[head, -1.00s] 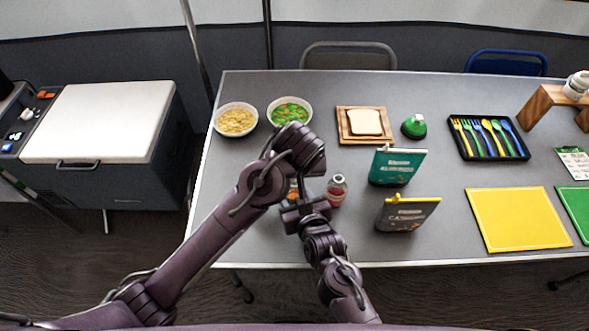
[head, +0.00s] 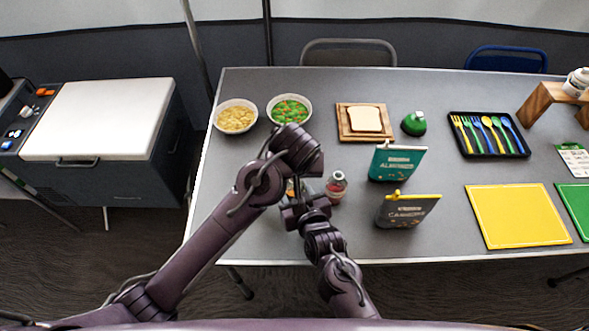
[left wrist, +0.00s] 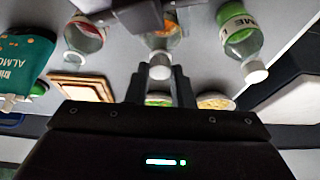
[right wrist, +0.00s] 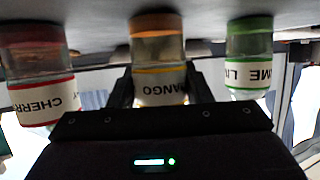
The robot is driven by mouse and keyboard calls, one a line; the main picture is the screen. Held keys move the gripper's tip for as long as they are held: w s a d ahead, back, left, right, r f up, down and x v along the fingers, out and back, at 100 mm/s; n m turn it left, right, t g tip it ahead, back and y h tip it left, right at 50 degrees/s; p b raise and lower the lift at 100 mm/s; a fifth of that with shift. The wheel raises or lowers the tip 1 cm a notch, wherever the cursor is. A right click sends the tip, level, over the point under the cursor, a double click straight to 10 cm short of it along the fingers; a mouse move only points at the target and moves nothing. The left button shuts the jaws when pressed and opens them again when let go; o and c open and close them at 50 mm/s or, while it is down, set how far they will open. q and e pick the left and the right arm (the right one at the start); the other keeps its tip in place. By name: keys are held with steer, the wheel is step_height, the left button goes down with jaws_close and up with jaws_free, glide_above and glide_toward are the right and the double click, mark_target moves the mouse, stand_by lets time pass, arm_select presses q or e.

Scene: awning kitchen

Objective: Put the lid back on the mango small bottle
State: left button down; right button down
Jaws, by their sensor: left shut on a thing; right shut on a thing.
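The mango small bottle, with a white label and orange bands, stands upright on the table, upside down in the right wrist view (right wrist: 160,72). My right gripper (right wrist: 160,92) is shut on its sides. In the left wrist view the mango bottle (left wrist: 165,38) is straight beyond the fingers. My left gripper (left wrist: 161,85) is shut on the white lid (left wrist: 159,67), which is in line with the bottle's mouth; whether it touches the mouth I cannot tell. In the head view my left arm hides most of the bottle, and my right gripper (head: 298,211) is beside it.
The cherry bottle (head: 337,187) stands close beside the mango one. The lime bottle (left wrist: 240,35), white-capped, is on the other side. Almond (head: 397,163) and cashew (head: 405,211) packs stand to the right. Two bowls and a bread board (head: 346,132) are behind.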

arm_select(q)
steer(key=m+h, duration=0.1)
steer(key=m, duration=0.3)
steer(key=shift+h, duration=0.4)
steer(key=shift+a+m, duration=0.15)
steer(key=shift+m, duration=0.75)
steer(key=c, duration=1.3)
jaws_free()
steer(key=shift+o, duration=0.2)
steer(key=shift+g, duration=0.3)
steer(key=shift+a+r, duration=0.1)
steer(key=shift+r, duration=2.15)
steer(key=shift+c, duration=0.4)
